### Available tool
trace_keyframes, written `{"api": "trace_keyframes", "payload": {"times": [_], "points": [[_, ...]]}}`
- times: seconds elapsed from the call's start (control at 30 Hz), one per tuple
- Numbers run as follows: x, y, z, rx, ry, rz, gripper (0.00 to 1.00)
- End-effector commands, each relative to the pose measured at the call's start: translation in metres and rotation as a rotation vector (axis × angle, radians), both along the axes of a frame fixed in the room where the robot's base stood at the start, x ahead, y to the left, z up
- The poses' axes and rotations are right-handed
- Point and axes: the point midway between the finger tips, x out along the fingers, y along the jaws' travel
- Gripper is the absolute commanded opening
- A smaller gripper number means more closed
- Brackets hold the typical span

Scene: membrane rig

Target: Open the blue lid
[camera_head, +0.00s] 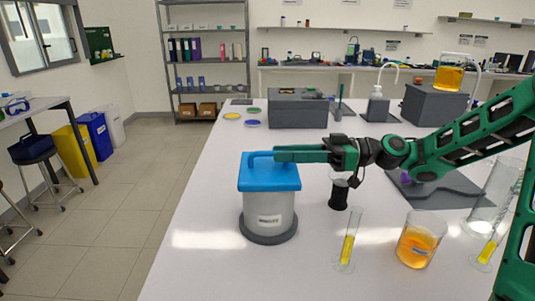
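The blue lid (270,177) sits on top of a light grey container (269,216), which stands upright on a dark round base on the white bench. My gripper (277,154) reaches in from the right at the lid's top handle. Its green fingers overlap the right end of the handle in this view. I cannot tell whether the fingers are closed around the handle or only beside it. The lid looks level and seated on the container.
To the right stand a dark cup (339,193), a thin cylinder with yellow liquid (347,250) and a beaker of orange liquid (416,243). A grey box (297,112) and coloured discs (232,116) lie behind. The bench (205,205) is clear left of the container.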

Motion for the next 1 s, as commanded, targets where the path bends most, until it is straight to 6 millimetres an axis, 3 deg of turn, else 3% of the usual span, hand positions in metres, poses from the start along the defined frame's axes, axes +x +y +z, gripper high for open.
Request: {"api": "trace_keyframes", "payload": {"times": [0.1, 0.3, 0.67, 0.7, 0.8, 0.83, 1.0], "points": [[0.0, 0.02, 0.0, 0.0, 0.0, 0.003, 0.29], [0.001, 0.04, 0.0, 0.0, 0.001, 0.0, 0.29], [0.002, 0.045, 0.0, 0.0, 0.0, -0.001, 0.29], [0.002, 0.045, 0.0, 0.0, 0.0, -0.001, 0.27], [0.002, 0.044, 0.0, 0.0, 0.0, -0.001, 0.03], [0.002, 0.044, 0.0, 0.0, 0.0, -0.001, 0.0], [0.002, 0.045, 0.0, 0.0, 0.001, -0.002, 0.0]]}}
